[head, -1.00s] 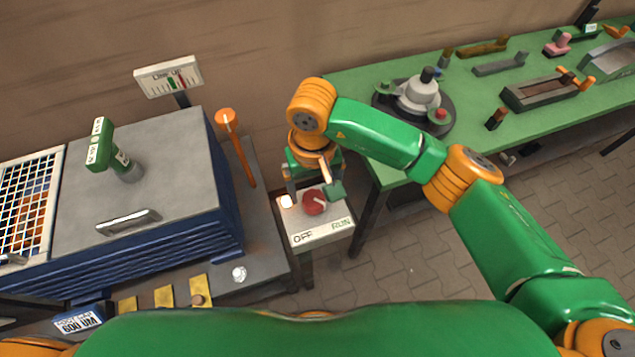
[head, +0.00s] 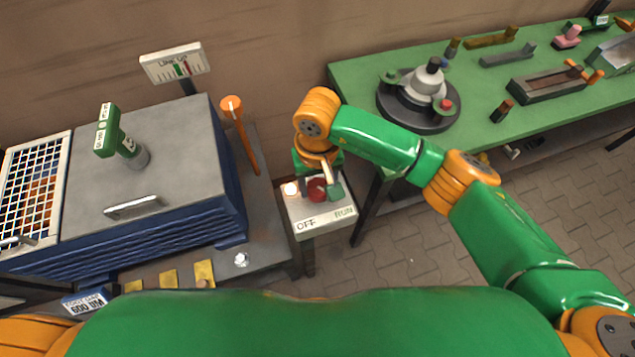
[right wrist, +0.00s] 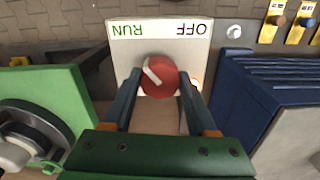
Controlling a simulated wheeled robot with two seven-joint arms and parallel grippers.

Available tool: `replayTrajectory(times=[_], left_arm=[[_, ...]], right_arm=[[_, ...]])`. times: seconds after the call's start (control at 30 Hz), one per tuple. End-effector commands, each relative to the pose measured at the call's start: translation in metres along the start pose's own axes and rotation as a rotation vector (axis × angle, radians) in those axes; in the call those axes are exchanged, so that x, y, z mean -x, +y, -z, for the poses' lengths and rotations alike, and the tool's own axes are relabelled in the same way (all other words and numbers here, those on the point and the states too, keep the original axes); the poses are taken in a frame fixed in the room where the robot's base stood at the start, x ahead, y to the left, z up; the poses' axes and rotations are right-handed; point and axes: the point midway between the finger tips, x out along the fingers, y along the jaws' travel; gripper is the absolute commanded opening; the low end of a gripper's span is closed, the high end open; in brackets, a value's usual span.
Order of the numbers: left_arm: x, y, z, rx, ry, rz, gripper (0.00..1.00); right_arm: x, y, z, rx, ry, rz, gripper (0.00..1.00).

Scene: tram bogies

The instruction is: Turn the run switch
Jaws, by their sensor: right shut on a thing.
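The run switch is a red round knob (head: 317,190) on a white panel (head: 320,220) marked OFF at left and RUN at right. My right gripper (head: 319,188) is shut on the knob, partly hiding it. In the right wrist view, the knob (right wrist: 160,77) sits between the tips of my two fingers (right wrist: 158,88). There the panel (right wrist: 162,38) appears upside down, with RUN at left. A small lamp (head: 291,189) glows beside the knob. My left gripper is not in view.
A blue cabinet with a grey top (head: 150,180) stands left of the switch, with an orange-topped lever (head: 240,130) between them. A green workbench (head: 360,75) holding a round grey fixture (head: 420,100) stands at right. A gauge sign (head: 175,65) stands behind the cabinet.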

Motion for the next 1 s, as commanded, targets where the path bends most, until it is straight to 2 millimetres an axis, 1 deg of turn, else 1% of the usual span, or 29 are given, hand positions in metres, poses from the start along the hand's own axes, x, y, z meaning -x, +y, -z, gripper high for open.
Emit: replayTrajectory(times=[0.27, 0.6, 1.0], left_arm=[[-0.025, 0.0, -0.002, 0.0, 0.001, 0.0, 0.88], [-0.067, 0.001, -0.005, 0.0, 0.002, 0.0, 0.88], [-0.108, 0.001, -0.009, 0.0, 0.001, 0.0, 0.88]], right_arm=[[-0.005, 0.001, 0.001, -0.147, 0.004, -0.002, 0.02], [-0.006, 0.0, 0.001, -0.464, 0.007, 0.0, 0.02], [-0.004, 0.0, 0.001, -0.846, 0.006, 0.003, 0.02]])
